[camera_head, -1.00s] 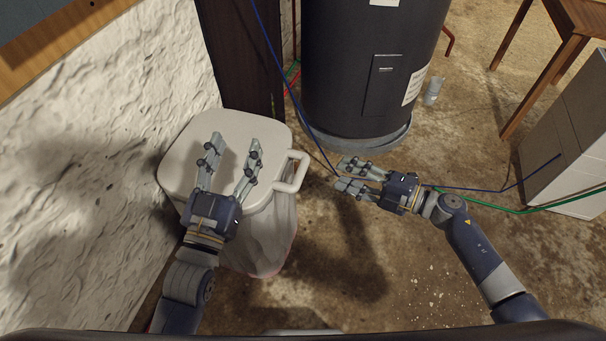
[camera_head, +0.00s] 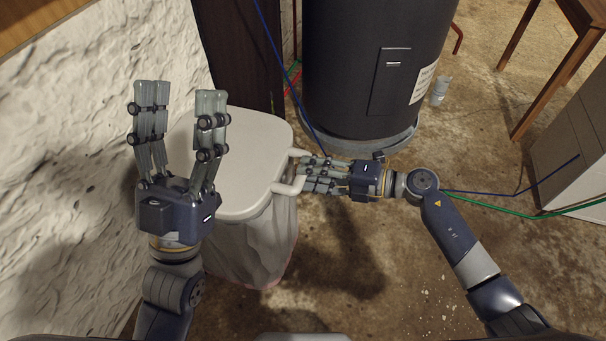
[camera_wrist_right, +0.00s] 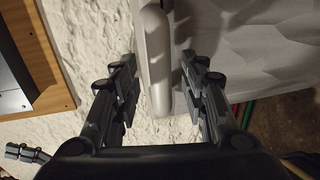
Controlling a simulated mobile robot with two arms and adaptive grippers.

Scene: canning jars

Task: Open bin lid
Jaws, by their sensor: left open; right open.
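The bin's pale lid (camera_head: 255,140) is down on the bin (camera_head: 250,245), which stands against the white wall. The lid's loop handle (camera_head: 287,188) sticks out on its right side. My right gripper (camera_head: 303,174) is at the handle, pointing left, with open fingers. In the right wrist view, its fingers (camera_wrist_right: 158,65) stand on either side of the pale handle bar (camera_wrist_right: 155,35), with gaps showing. My left gripper (camera_head: 182,95) is open and empty, held above the lid's left part and hiding some of it.
A dark water heater (camera_head: 375,70) stands behind my right gripper, with a dark post (camera_head: 240,60) behind the bin. Blue and green cables run near my right arm. A white box (camera_head: 575,150) is at the right. The floor in front is clear.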

